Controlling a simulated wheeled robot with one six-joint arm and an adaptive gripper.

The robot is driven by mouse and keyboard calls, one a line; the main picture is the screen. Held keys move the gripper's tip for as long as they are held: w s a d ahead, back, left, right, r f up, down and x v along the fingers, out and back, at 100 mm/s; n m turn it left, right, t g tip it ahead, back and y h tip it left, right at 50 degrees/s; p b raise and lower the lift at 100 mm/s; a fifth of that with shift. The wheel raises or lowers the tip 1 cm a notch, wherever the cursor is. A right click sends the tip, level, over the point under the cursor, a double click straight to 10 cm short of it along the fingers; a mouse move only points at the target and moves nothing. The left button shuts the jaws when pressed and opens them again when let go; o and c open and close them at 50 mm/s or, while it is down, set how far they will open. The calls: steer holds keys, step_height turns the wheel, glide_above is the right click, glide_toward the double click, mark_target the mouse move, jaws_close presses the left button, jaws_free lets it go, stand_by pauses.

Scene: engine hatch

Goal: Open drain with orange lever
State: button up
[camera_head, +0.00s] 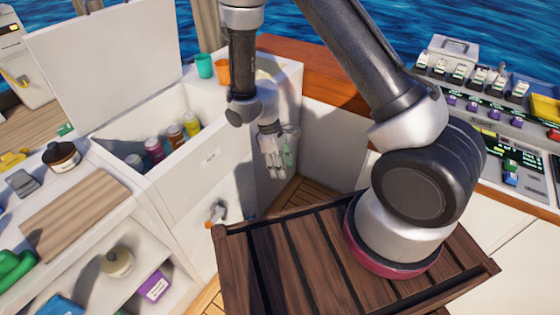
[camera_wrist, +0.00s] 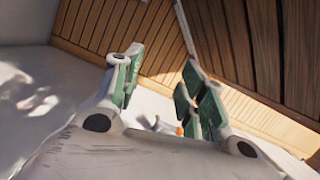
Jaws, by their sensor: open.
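The drain lever (camera_head: 212,221) is a small fitting with an orange end, low on the front wall of the white open-lidded box (camera_head: 190,205). My gripper (camera_head: 278,166) hangs pointing down, to the right of the lever and above it in the head view, apart from it. In the wrist view my gripper (camera_wrist: 163,62) has its two green-padded fingers spread, with nothing between them. A small orange spot, likely the lever (camera_wrist: 179,130), shows low between the fingers, partly hidden by the right finger and the palm.
A slatted dark wooden platform (camera_head: 290,262) lies in front of the box. A shelf unit (camera_head: 95,225) stands at left, and a control console (camera_head: 500,110) at right. Several bottles sit inside the box. A narrow strip of plank floor (camera_head: 305,192) is clear below my gripper.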

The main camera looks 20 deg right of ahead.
steer(key=shift+s+d+r+m, duration=0.1)
steer(key=shift+d+r+m, duration=0.05)
steer(key=shift+r, duration=0.35)
steer(key=shift+d+r+m, duration=0.1)
steer(key=shift+r+m, duration=0.05)
steer(key=shift+r, duration=0.3)
